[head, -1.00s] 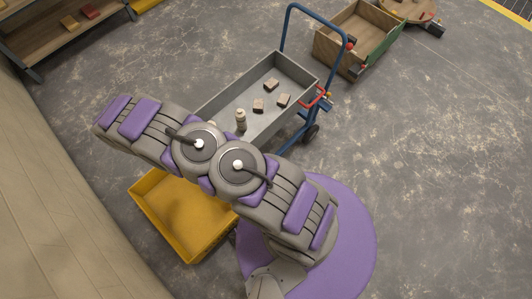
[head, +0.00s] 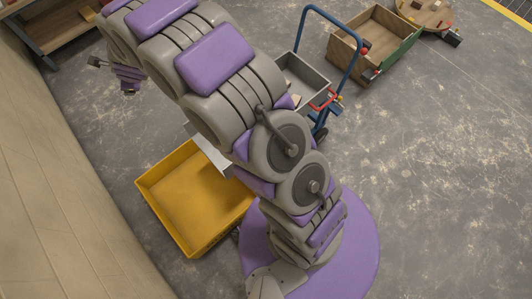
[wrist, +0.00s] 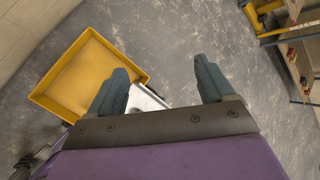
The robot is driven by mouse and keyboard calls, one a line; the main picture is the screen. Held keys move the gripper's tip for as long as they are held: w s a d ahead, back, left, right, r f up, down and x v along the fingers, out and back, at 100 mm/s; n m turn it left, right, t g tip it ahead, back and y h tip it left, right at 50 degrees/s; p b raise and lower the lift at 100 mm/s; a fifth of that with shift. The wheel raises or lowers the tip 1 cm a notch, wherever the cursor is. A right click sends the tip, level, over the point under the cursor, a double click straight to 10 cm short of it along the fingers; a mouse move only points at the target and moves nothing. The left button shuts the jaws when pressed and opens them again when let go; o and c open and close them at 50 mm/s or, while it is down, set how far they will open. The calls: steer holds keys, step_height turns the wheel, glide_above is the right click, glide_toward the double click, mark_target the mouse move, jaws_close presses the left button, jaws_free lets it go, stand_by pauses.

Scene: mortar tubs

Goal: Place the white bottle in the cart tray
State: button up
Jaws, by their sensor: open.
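The cart tray (head: 308,73) is a grey metal box on a blue-handled cart. My arm covers most of it in the head view, and only its far end and a pale near corner show. The white bottle is not visible now; the part of the tray where a pale bottle stood earlier is behind my arm. In the wrist view my gripper (wrist: 161,68) has its two dark fingers wide apart with only floor between the tips. A pale grey-white surface (wrist: 147,99), probably the tray's end, shows beside the left finger.
A yellow tub (head: 198,205) stands on the floor near the cart's near end; it also shows in the wrist view (wrist: 88,75). A wooden crate (head: 372,40) with a green side stands beyond the cart. A shelf (head: 50,30) is at upper left. Open floor lies to the right.

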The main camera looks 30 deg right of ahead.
steer(key=s+d+r+n+g, duration=0.1)
steer(key=s+d+r+n, duration=0.2)
steer(key=s, duration=0.4)
steer(key=s+d+r+n+g, duration=0.2)
steer(key=s+r+n, duration=0.2)
steer(key=s+n, duration=0.15)
steer(key=s+d+r+n+g, duration=0.1)
steer(key=s+d+r+n, duration=0.15)
steer(key=s, duration=0.55)
steer(key=s+d+r+n+g+h, duration=0.1)
steer(key=s+d+n, duration=0.2)
steer(key=s, duration=0.6)
steer(key=s+d+r+n+g+h, duration=0.1)
steer(key=s+d+n, duration=0.3)
steer(key=s, duration=0.6)
steer(key=s+d+r+n+g+h, duration=0.1)
steer(key=s+d+n+g, duration=0.2)
steer(key=s+d, duration=0.3)
steer(key=s+n, duration=0.1)
steer(key=s, duration=0.3)
steer(key=shift+d, duration=0.4)
